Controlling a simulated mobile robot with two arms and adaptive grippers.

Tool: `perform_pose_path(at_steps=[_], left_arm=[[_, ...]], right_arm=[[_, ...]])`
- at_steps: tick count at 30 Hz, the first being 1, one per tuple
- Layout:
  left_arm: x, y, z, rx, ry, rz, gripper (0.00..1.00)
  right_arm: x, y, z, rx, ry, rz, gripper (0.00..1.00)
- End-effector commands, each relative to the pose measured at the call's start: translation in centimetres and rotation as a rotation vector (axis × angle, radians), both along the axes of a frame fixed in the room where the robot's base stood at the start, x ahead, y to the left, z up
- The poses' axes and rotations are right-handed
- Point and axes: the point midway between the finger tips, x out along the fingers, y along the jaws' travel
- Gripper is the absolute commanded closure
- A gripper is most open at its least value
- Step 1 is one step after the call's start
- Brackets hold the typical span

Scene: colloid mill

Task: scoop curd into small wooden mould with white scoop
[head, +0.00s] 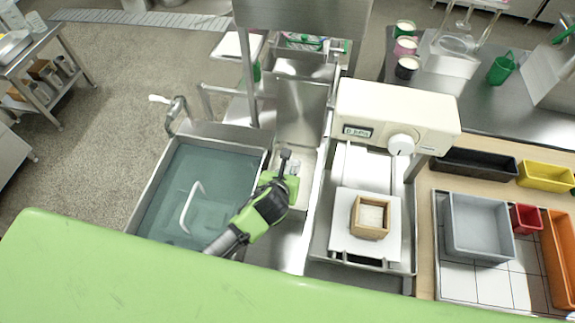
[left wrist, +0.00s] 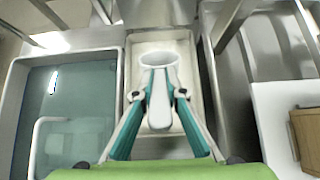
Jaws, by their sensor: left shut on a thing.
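The white scoop (left wrist: 158,88) is held between the two teal fingers of my left gripper (left wrist: 160,100). Its round bowl points away over a steel trough (left wrist: 192,36) with a pale white content that looks like curd. In the head view my left gripper (head: 285,175) is above this trough and its arm hides most of the scoop. I cannot tell whether the bowl holds curd or touches it. The small wooden mould (head: 356,217) stands on a white board to the right; its inside looks whitish. Its edge shows in the left wrist view (left wrist: 306,140). My right gripper is not in view.
A basin of greenish liquid (head: 185,195) with a white bent handle lies left of the trough. A cream machine (head: 395,112) with a dial stands behind the mould. A grey tray (head: 480,228) and coloured bins (head: 526,218) are at right.

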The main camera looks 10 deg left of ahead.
Motion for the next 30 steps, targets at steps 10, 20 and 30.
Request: perform_pose_path(at_steps=[10, 20, 30], left_arm=[[0.0, 0.0, -3.8, 0.001, 0.0, -0.001, 1.0], [0.0, 0.0, -7.2, 0.002, 0.0, -0.001, 1.0], [0.0, 0.0, -9.9, -0.001, -0.001, -0.001, 1.0]], right_arm=[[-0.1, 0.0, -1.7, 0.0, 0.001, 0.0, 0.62], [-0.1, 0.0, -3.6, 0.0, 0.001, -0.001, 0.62], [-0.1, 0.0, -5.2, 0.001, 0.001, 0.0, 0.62]])
